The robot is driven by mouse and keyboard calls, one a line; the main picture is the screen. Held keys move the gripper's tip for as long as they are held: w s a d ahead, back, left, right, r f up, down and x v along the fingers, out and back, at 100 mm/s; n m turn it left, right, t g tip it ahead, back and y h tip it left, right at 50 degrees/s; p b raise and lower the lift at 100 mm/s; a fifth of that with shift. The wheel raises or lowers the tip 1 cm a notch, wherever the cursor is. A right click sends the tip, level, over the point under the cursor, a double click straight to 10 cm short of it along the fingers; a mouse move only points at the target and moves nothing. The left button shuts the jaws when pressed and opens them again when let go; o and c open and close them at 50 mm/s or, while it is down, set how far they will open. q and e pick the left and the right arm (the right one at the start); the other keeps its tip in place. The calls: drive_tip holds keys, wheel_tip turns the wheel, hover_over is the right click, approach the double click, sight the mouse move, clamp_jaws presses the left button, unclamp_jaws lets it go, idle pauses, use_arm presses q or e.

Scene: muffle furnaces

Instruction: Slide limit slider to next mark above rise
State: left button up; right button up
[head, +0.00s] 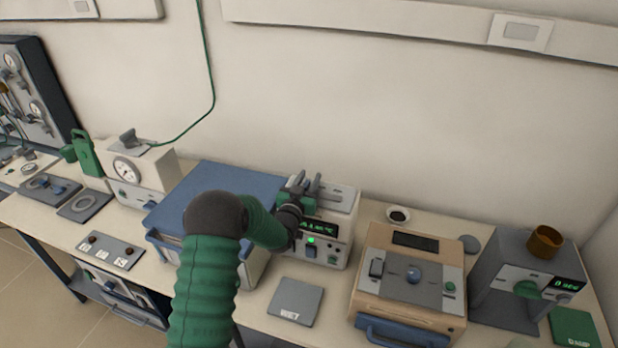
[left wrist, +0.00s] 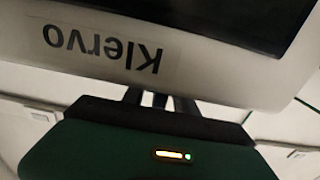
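My left arm's green sleeve rises from the bottom of the head view and bends right. My left gripper (head: 312,184) is over the top of a white instrument (head: 336,252) with a green lit display. In the left wrist view, the dark fingers (left wrist: 146,97) point at a pale casing (left wrist: 200,65) marked "Klervo", upside down in the picture. The finger gap is too unclear to tell open from shut, and contact cannot be told. I cannot make out the limit slider, its marks or the rise reading; the gripper and arm cover part of the instrument. My right gripper is not in view.
A blue-topped box (head: 215,185) stands left of the instrument. A grey "WET" plate (head: 296,302) lies in front. A tan-sided unit (head: 372,262) with a blue knob stands right, and a grey unit (head: 492,272) with a brown cup (head: 545,241) is farther right.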

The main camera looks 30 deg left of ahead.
use_arm(q)
drive_tip(key=shift+w+f, duration=0.15)
drive_tip(key=shift+w, duration=0.05)
drive_tip(key=shift+c, duration=0.4)
clamp_jaws()
idle(0.8)
